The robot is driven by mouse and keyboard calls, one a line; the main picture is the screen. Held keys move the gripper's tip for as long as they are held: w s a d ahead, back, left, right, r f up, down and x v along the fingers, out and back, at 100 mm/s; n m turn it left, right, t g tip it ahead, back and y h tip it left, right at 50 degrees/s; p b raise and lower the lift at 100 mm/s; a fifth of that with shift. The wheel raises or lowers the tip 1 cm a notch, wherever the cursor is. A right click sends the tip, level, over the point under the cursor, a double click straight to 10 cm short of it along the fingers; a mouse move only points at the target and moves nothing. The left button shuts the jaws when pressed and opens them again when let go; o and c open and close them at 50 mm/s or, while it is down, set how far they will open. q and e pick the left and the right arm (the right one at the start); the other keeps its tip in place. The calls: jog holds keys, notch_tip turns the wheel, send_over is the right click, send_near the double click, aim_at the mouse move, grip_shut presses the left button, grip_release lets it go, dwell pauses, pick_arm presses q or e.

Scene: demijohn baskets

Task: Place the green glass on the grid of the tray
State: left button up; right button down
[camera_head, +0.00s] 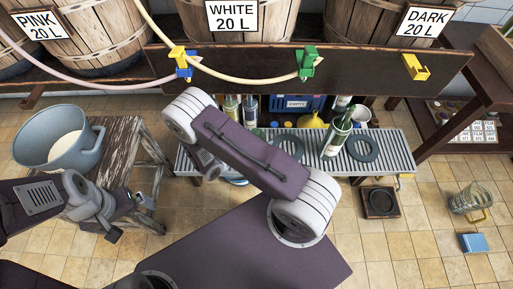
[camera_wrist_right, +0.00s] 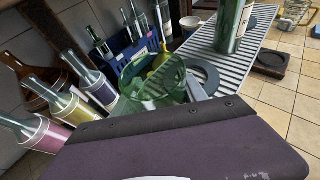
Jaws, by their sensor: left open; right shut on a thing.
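The green glass (camera_wrist_right: 165,82) is transparent and shows in the right wrist view, left of the tray's grid, with bottles and a crate behind it. My right gripper (camera_wrist_right: 196,88) is shut on it; only a grey finger part shows beside the glass. In the head view my own right arm hides the glass and most of that gripper. The grey slatted grid of the tray (camera_head: 400,152) runs across the middle and also shows in the right wrist view (camera_wrist_right: 262,50). My left gripper (camera_head: 130,217) is open and empty, beside the wooden stool.
A green bottle (camera_head: 338,137) stands on the grid between two dark rings (camera_head: 285,146) and (camera_head: 363,149). Bottles (camera_wrist_right: 80,112) stand behind it near a blue crate (camera_head: 297,103). A blue pot (camera_head: 75,143) sits on the stool (camera_head: 125,150).

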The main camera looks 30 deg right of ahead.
jog(key=w+f, duration=0.1)
jog(key=w+a+f+b, duration=0.1)
jog(key=shift+w+a+f, duration=0.1)
jog(key=shift+w, duration=0.25)
jog(key=shift+w+a, duration=0.1)
jog(key=shift+w, duration=0.1)
notch_tip(320, 180, down, 4)
jog(key=b, duration=0.4)
jog(key=shift+p, duration=0.3)
jog(key=c, duration=0.6)
grip_release()
pick_arm(q)
notch_tip(320, 180, down, 6)
jog(key=shift+r, duration=0.15)
